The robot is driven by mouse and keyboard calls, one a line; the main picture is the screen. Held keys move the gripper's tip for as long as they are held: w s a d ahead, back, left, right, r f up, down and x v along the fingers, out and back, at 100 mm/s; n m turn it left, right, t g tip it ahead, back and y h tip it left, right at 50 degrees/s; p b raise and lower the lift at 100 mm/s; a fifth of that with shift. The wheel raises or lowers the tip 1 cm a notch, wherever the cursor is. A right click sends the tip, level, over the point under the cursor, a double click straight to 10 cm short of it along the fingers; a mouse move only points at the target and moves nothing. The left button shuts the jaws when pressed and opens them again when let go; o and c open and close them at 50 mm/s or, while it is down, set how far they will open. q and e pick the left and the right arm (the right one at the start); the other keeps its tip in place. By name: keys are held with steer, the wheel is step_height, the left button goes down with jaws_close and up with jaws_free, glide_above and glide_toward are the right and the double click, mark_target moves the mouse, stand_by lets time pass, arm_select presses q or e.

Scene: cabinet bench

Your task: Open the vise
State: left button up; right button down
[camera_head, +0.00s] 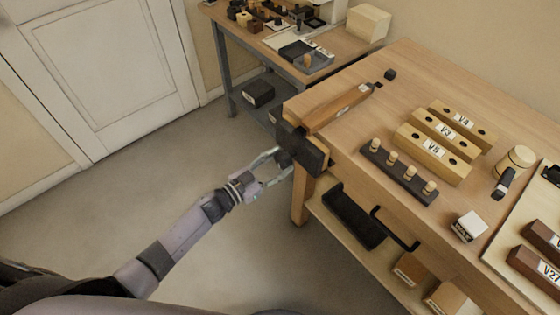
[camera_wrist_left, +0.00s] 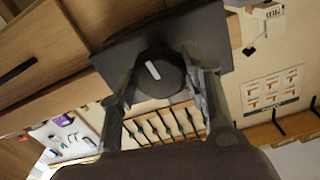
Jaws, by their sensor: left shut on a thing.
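The vise (camera_head: 308,155) is a dark block on the near left corner of the wooden bench. In the left wrist view its dark plate (camera_wrist_left: 115,60) fills the upper middle, with a round dark knob (camera_wrist_left: 157,78) that has a white mark. My left gripper (camera_head: 280,162) is at the outer face of the vise, with its fingers on both sides of the knob. It is shut on the knob; the fingers also show in the left wrist view (camera_wrist_left: 160,85). My right gripper is not in view.
On the bench (camera_head: 415,75) are labelled wooden blocks (camera_head: 440,138), a dark rack with pegs (camera_head: 398,172), a mallet (camera_head: 514,160) and a small white box (camera_head: 469,226). A shelf below holds a black tray (camera_head: 352,216). The floor left of the bench is clear.

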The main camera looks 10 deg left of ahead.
arm_select(q)
steer(key=shift+r+n+p, duration=0.1)
steer(key=shift+n+p, duration=0.35)
steer(key=shift+n, duration=0.15)
steer(key=shift+n+p, duration=0.4)
steer(key=shift+n, duration=0.4)
steer(key=shift+s+n, duration=0.1)
steer(key=shift+n, duration=0.5)
steer(key=shift+n+p, duration=0.55)
steer(key=shift+n, duration=0.15)
steer(key=shift+n+p, duration=0.3)
steer(key=shift+n, duration=1)
